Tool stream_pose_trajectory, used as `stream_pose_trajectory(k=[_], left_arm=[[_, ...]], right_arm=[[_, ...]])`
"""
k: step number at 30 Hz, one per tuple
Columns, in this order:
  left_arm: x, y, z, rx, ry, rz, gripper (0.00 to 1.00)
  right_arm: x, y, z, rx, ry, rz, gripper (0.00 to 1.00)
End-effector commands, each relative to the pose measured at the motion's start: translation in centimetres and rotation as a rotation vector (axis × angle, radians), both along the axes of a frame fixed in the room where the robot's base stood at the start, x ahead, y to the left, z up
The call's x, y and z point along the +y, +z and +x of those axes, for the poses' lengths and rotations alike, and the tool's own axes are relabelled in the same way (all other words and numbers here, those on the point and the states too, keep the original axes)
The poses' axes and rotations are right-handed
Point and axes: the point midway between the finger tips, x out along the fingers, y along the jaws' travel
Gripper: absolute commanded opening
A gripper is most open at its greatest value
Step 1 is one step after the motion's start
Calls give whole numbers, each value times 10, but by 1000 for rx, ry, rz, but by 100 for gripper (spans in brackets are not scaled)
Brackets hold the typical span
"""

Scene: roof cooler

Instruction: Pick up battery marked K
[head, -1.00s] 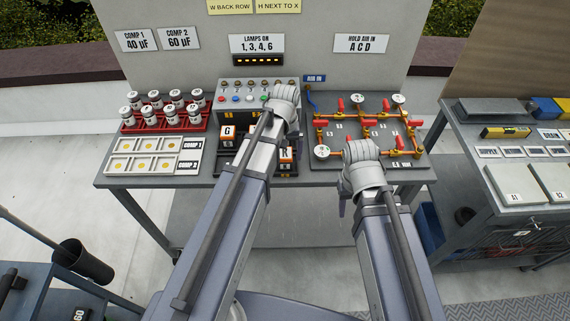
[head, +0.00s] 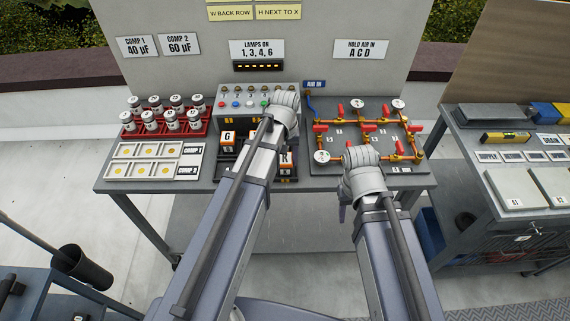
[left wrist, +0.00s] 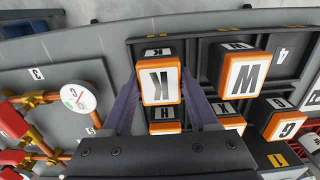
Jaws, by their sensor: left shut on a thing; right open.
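The battery marked K (left wrist: 160,84) is an orange-and-black block with a white top label, in the left wrist view. My left gripper (left wrist: 162,104) has a purple finger on each side of it and is shut on it. It is at the black battery rack (left wrist: 210,62); I cannot tell whether it is lifted clear. Battery W (left wrist: 244,75) is beside it, with battery G (left wrist: 288,125) further right and battery H (left wrist: 164,114) close by. In the head view my left wrist hides K. My right gripper (head: 345,205) is open and empty before the pipe board, its fingertips mostly hidden.
The pipe board (head: 325,172) with red valves and gauges is right of the rack. A red rack of capacitors (head: 163,126) and pale trays (head: 120,170) are on the left. The lamp switch box (head: 235,98) stands behind the rack. A side table (head: 480,150) is at right.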

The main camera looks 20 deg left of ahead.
Motion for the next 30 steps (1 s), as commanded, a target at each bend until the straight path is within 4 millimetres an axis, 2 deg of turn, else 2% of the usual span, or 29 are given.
stream_pose_trajectory(k=[3, 19, 23, 30], left_arm=[[0, 0, 0, 0, 0, 0, 0], [0, 5, 0, 0, 0, 0, 0], [0, 16, 0, 0, 0, 0, 0], [0, 49, 0, 0, 0, 0, 0]], right_arm=[[0, 0, 0, 0, 0, 0, 50], [0, 6, 0, 0, 0, 0, 50], [0, 16, 0, 0, 0, 0, 50], [0, 49, 0, 0, 0, 0, 50]])
